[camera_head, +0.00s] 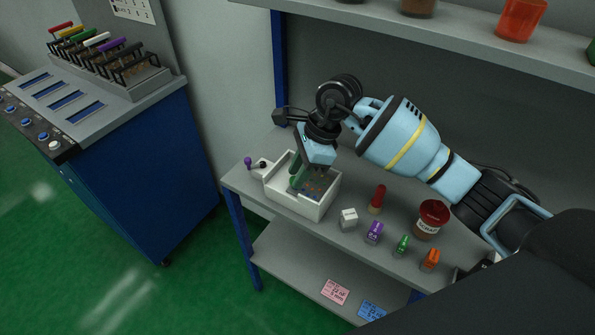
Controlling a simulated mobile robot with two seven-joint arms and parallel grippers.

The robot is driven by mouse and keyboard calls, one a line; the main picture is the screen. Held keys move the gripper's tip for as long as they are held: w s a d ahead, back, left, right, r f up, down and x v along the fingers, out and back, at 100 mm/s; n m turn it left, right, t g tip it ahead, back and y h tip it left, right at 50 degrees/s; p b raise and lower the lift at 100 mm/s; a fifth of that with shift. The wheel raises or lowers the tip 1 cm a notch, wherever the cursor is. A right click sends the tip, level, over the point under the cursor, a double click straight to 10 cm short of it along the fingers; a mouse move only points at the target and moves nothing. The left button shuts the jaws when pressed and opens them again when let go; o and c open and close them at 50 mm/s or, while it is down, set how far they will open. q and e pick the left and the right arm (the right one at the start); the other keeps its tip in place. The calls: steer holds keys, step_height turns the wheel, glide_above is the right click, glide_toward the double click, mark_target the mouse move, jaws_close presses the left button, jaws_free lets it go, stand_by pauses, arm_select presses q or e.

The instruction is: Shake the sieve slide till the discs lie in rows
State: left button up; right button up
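A white open box (288,201) stands at the left end of the shelf table. Inside it is what looks like the sieve slide, with a green handle (296,176) and a brownish face with small coloured specks, likely the discs (317,186). The specks are too small to tell whether they lie in rows. My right gripper (306,170) points down over the box, right at the green handle. Its fingers are mostly hidden, so I cannot tell whether they are closed on the handle. My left gripper is not in view.
A small white cube (348,219), a red-capped tube (377,199), a dark red jar (431,219) and purple (373,232), green (402,245) and orange (430,259) labelled pieces stand right of the box. A blue cabinet (140,190) with several coloured-handled slides stands left, across a floor gap.

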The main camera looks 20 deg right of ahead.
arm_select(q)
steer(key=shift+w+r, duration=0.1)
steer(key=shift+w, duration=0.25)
arm_select(e)
steer(key=shift+a+f, duration=0.15)
steer(key=shift+f, duration=0.15)
jaws_close()
steer(key=shift+w, duration=0.1)
steer(key=shift+w+a, duration=0.15)
steer(key=shift+w, duration=0.1)
steer(key=shift+w+a+b, duration=0.55)
steer(key=shift+w+a, duration=0.1)
steer(key=shift+w, duration=0.1)
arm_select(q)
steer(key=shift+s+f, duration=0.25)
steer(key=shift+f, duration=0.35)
arm_select(e)
jaws_free()
steer(key=shift+r, duration=0.1)
